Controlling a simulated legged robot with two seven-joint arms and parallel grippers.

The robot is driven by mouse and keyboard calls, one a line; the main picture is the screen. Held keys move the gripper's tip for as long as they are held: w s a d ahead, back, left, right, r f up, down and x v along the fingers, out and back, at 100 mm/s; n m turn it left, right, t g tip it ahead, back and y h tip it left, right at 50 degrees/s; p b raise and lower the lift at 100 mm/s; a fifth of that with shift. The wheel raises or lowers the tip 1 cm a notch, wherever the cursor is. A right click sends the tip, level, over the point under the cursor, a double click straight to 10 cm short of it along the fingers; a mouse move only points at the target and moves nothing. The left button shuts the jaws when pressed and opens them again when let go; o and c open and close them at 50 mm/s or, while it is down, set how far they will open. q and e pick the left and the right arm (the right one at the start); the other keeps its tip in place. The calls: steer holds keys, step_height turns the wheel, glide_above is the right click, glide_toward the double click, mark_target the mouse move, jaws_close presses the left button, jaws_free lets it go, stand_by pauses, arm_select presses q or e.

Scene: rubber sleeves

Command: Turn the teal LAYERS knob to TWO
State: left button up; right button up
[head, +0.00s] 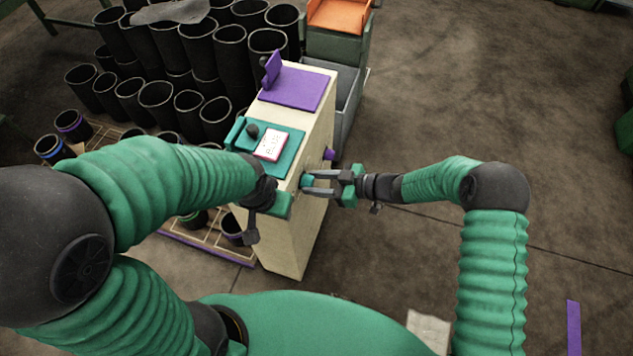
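The teal knob (306,182) sticks out of the right side of a cream cabinet (298,228). My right gripper (310,183) comes from the right, its two grey fingers apart, with the knob between their tips. I cannot tell whether the fingers press on it. The knob's markings and pointer are too small to read. My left gripper (262,212) is at the cabinet's near left edge, seen from behind its own wrist; its fingers are not clear.
The cabinet top carries a teal panel with a white card (271,145) and a purple plate (294,88). A purple knob (329,154) sits farther along the same side. Several black sleeves stand at the back left.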

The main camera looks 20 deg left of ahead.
steer(key=o, duration=0.4)
steer(key=v, duration=1.6)
steer(key=shift+d+r+p, duration=0.15)
steer(key=shift+d+p, duration=0.2)
steer(key=shift+p, duration=0.05)
